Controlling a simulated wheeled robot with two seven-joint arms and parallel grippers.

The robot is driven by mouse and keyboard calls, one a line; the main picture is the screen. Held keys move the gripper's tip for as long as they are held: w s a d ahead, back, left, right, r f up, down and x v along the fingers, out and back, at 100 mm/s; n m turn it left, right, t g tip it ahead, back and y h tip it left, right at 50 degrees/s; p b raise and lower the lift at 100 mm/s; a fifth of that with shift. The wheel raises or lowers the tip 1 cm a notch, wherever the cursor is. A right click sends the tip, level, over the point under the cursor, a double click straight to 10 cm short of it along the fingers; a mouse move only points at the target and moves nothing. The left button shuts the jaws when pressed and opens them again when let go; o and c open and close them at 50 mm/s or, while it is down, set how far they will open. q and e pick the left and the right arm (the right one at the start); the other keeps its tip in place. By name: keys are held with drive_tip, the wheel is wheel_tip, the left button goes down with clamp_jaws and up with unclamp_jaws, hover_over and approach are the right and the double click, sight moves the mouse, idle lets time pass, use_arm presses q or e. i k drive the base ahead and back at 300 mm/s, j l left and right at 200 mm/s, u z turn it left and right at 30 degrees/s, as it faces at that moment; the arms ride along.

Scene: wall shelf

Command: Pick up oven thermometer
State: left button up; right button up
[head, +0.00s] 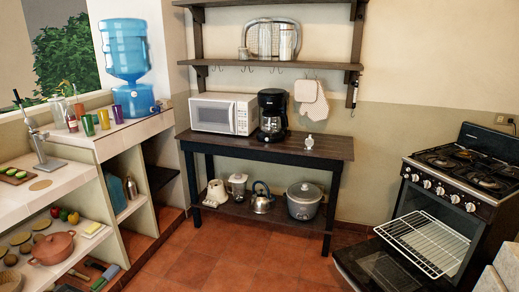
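A small white upright object with a rounded top (309,142) stands on the dark wooden table (330,149), to the right of the black coffee maker (271,113). It looks like the oven thermometer, but it is too small to read any dial. Nothing touches it, and the table around it is bare. Neither of my grippers is in view.
A white microwave (222,113) stands at the table's left. Wall shelves (275,64) hang above, with mitts (312,100) on hooks. The stove (455,190) at right has its oven door (385,268) open and a rack (424,243) out. The tiled floor in front is clear.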

sight(309, 142)
drive_tip(key=i, duration=2.55)
drive_tip(key=i+z, duration=0.2)
drive_tip(key=i, duration=0.25)
drive_tip(key=i+j+z, duration=0.2)
drive_tip(key=i, duration=0.2)
drive_tip(key=i+j+z, duration=0.2)
drive_tip(key=i, duration=0.25)
drive_tip(key=i+j+z, duration=0.25)
drive_tip(key=i, duration=0.15)
